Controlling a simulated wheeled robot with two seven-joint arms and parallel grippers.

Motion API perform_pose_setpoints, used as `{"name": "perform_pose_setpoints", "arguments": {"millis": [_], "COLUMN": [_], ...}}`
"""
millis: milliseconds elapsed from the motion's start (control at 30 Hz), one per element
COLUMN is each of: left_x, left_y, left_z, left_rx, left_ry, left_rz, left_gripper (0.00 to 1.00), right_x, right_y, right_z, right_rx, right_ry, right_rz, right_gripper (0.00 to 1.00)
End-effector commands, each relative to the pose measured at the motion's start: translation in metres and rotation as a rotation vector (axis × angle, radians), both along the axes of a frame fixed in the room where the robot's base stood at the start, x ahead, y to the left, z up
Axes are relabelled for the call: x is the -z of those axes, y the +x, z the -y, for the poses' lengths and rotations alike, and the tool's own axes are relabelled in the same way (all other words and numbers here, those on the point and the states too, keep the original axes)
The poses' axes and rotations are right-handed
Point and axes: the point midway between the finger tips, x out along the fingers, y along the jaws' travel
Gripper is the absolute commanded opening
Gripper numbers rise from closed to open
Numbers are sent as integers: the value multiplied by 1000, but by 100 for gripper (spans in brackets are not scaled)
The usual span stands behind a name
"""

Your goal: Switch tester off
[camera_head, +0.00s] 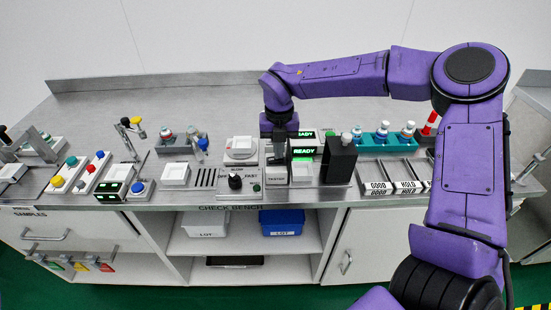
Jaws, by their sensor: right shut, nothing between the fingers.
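The tester stands on the steel bench at the middle, with a plate labelled TESTER (276,181), a green lit display reading READY (303,152), a white square tray (302,173) and a black upright block (340,160). My right gripper (279,157) points down, shut and empty, just above the TESTER plate at the display's left. It hides whatever switch is on that plate; I cannot tell if it touches it. My left gripper is not in view.
Left of the tester is a black knob (235,182) on a panel marked SLOW and FAST. A teal rack (372,139) with bottles and trays marked GOOD (377,187) and HOLD (409,187) are at right. The bench's back left (190,100) is clear.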

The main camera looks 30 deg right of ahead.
Motion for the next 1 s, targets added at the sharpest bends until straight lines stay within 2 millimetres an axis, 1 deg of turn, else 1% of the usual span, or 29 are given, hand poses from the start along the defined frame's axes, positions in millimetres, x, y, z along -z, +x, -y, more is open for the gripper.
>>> {"name": "perform_pose_setpoints", "arguments": {"millis": [700,833,1000], "left_x": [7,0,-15], "left_y": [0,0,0], "left_z": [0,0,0], "left_rx": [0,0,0], "left_ry": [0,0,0], "left_rz": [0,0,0], "left_gripper": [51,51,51], "right_x": [10,3,-15], "right_y": [0,-1,0], "right_z": [0,0,0], "right_rx": [0,0,0], "right_ry": [0,0,0], "right_rz": [-1,-2,-1], "right_gripper": [0,0,0]}}
